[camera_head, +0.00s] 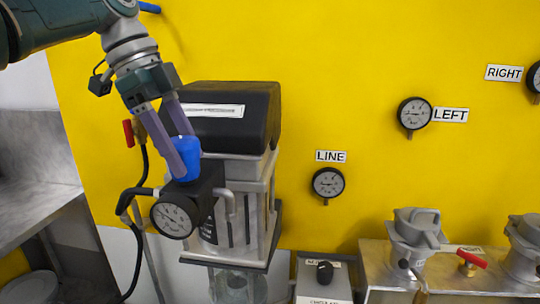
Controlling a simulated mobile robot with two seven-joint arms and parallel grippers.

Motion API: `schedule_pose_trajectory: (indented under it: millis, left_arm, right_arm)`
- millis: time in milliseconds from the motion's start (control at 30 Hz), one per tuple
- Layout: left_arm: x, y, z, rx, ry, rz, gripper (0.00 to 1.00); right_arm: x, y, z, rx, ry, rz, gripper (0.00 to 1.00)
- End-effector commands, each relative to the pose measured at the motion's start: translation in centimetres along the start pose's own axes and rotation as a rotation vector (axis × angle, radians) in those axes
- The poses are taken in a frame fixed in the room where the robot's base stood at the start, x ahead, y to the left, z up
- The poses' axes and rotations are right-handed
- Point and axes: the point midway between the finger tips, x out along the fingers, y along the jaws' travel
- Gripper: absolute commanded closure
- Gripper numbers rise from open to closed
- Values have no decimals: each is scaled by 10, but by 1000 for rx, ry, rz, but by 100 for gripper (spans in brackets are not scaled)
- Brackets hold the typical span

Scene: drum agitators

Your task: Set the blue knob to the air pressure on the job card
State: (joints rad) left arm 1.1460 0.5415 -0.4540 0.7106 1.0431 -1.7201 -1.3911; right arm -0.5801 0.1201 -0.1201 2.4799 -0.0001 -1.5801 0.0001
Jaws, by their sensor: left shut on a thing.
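The blue knob (186,149) stands on top of the black regulator body (205,182). My left gripper (183,165) comes down from above, with its two purple fingers on either side of the knob, shut on it. A round pressure gauge (173,218) with a white face is on the front of the regulator. Its needle reading is too small to tell. No job card can be made out for certain; a white label strip (212,110) on the black housing is too blurred to read. My right gripper is not in view.
Gauges marked LINE (328,183) and LEFT (414,113) hang on the yellow wall, with a RIGHT label (504,73). A red-handled valve (129,133) and black hose (138,190) are close left of the gripper. A switch box (323,275) and metal agitators (415,237) stand lower right.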

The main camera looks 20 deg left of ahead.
Motion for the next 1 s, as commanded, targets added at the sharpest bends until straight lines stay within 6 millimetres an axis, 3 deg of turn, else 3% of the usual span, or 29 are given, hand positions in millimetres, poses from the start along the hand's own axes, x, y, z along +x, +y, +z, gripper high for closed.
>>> schedule_pose_trajectory:
  millis: [533, 567, 800, 1000]
  left_arm:
    - [0, 0, 0, 23, -1, 11, 91]
    - [0, 0, 0, 22, -1, 11, 33]
    - [0, 0, 0, 21, -1, 10, 8]
    - [0, 0, 0, 21, -1, 10, 8]
  right_arm:
    - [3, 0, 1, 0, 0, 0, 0]
    - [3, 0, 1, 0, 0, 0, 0]
    - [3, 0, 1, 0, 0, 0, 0]
    - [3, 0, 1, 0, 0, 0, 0]
